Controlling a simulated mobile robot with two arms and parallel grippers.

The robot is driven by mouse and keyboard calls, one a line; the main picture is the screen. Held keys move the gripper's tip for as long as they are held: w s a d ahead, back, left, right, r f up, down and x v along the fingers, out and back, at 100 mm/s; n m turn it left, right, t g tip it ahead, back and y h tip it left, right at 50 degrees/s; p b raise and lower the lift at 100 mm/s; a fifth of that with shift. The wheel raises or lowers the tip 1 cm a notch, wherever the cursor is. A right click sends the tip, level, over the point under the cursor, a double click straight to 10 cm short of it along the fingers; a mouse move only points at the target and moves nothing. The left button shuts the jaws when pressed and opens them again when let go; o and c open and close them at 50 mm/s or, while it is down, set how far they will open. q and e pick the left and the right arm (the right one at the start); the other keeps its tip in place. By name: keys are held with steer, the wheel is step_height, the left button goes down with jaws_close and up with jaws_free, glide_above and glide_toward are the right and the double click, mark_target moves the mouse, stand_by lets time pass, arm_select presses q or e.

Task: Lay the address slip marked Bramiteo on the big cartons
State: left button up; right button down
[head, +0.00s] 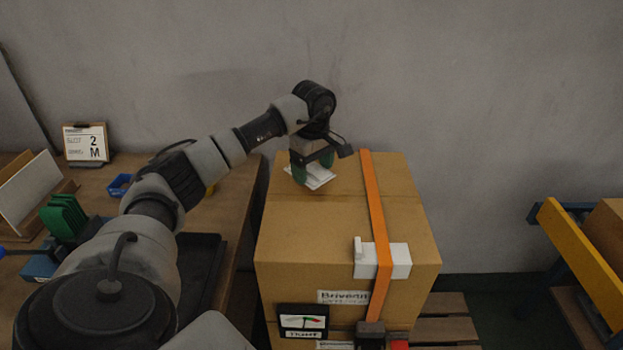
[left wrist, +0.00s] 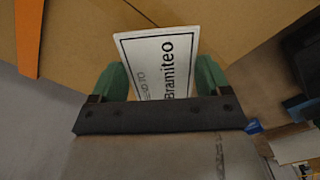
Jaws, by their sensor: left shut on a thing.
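The address slip (left wrist: 158,58) is a white card with a black border and the word Bramiteo, seen in the left wrist view. It shows as a white patch (head: 320,178) in the head view. My left gripper (head: 314,170), with green fingers, is shut on the slip over the back left part of the big carton's top. I cannot tell whether the slip touches the cardboard. The big carton (head: 320,225) is brown, with an orange strap (head: 374,200) to the right of the gripper. My right gripper is not in view.
A white block (head: 397,262) sits under the strap at the carton's front top edge. A dark gauge plate (head: 303,321) is at its front. A wooden workbench (head: 225,210) with a sign (head: 86,143) is at left. A yellow rail (head: 577,262) stands at right.

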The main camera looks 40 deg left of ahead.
mark_target(310, 172)
arm_select(q)
steer(key=shift+a+f, duration=0.35)
steer(key=shift+a, duration=0.15)
step_height(310, 172, down, 4)
steer(key=shift+r+p, duration=0.1)
steer(key=shift+p, duration=0.2)
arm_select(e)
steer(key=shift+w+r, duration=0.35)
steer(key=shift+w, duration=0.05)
arm_select(q)
steer(key=shift+f, duration=0.2)
steer(key=o, duration=0.8)
steer(key=shift+o, duration=0.2)
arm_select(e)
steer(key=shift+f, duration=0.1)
